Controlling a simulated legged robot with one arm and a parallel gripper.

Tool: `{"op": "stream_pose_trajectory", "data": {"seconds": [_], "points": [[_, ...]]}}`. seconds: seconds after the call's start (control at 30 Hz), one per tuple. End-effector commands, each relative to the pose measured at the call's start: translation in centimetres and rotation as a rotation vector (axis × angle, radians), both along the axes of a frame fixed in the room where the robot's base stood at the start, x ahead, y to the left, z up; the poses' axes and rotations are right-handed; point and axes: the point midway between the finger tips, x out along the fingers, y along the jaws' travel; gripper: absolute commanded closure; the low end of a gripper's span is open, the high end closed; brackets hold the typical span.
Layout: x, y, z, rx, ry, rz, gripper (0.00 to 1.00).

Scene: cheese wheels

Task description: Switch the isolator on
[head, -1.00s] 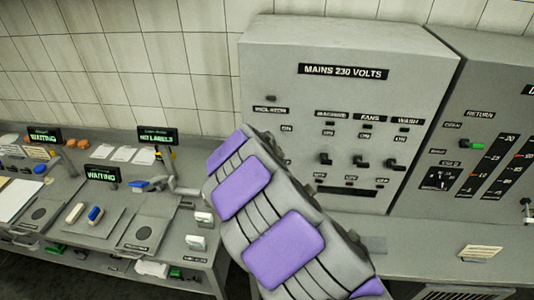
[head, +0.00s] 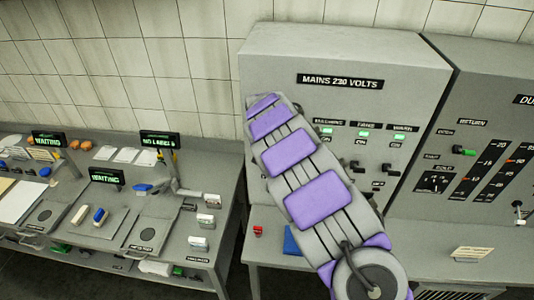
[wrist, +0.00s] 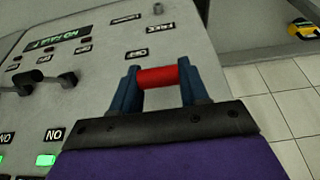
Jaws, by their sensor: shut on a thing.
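The grey mains cabinet (head: 345,55), labelled MAINS 230 VOLTS, stands at the back in the head view. My arm covers its left side, so the isolator is hidden there. In the wrist view, the blue fingers of my gripper (wrist: 163,84) are closed on a red bar (wrist: 163,77), apparently the isolator handle. The bar sits between both fingertips beside the cabinet face. Green lamps are lit above the machine (head: 327,130), fans (head: 364,133) and wash (head: 400,136) switches. How the handle joins the cabinet is not clear.
A second grey cabinet (head: 490,160) with sliders stands on the right. A bench (head: 225,180) with trays and small displays is on the left. A small red object (head: 258,230) and a blue object (head: 291,240) lie on the ledge below the mains cabinet.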

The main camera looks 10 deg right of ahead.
Motion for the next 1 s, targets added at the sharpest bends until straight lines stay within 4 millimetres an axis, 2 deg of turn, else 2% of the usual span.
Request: {"op": "stream_pose_trajectory", "data": {"seconds": [0.4,0.43,0.67,1.0], "points": [[0.08,0.06,0.03,0.003,0.003,0.001,1.0],[0.07,0.06,0.03,0.003,0.003,0.001,0.55],[-0.11,0.04,0.11,0.002,0.004,0.001,0.34],[-0.35,0.11,0.74,0.001,0.002,0.001,0.34]]}}
